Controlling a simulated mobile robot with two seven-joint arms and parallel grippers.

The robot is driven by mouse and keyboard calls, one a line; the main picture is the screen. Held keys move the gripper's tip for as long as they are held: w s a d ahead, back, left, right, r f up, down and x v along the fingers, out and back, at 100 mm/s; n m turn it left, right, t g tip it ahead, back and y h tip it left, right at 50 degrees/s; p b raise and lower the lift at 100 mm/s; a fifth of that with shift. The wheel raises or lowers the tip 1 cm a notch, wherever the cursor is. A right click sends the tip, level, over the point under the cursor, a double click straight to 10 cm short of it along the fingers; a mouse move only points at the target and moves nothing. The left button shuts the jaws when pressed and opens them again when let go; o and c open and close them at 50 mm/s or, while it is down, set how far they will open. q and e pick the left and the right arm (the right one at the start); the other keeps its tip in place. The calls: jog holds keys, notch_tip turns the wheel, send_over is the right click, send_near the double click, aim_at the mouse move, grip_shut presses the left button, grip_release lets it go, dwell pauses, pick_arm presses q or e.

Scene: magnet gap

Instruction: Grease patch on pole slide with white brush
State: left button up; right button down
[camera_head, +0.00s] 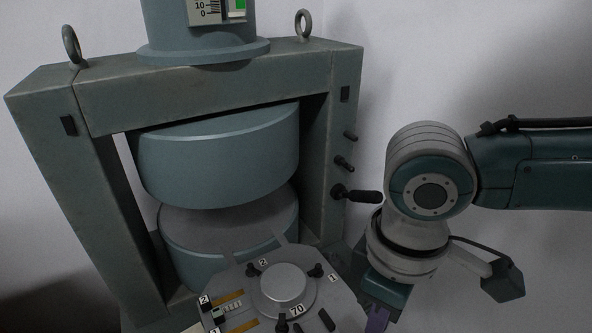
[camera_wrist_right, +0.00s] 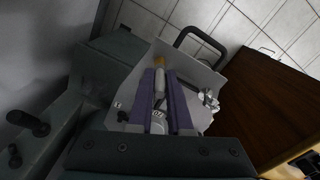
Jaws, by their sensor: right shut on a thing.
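My right gripper (camera_head: 378,318) reaches down at the lower right edge of the plate (camera_head: 340,300) in front of the magnet. In the right wrist view its purple fingers (camera_wrist_right: 164,100) are shut on a slim white thing with an orange end (camera_wrist_right: 159,78), which looks like the white brush. The fingers hide part of it, and I cannot see its bristles clearly. The plate carries a round grey disc (camera_head: 284,284), black knobs, number labels and orange-yellow strips (camera_head: 229,298). I cannot make out which part is the pole slide, or any grease patch. My left gripper is not in view.
The magnet's frame (camera_head: 100,200) holds an upper pole (camera_head: 220,160) and a lower pole (camera_head: 190,240) with a gap between. Black handles (camera_head: 357,195) stick out from its right side. The right wrist view shows a brown wooden surface (camera_wrist_right: 265,105) and a black handle (camera_wrist_right: 200,36).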

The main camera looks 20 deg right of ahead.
jog(key=shift+w, duration=0.2)
jog(key=shift+w+b, duration=0.4)
jog(key=shift+w, duration=0.6)
jog(key=shift+w+f, duration=0.1)
jog(key=shift+w, duration=0.2)
jog(key=shift+w+a+b, duration=0.15)
jog(key=shift+w+b, duration=0.3)
jog(key=shift+w, duration=0.35)
jog(key=shift+s, duration=0.1)
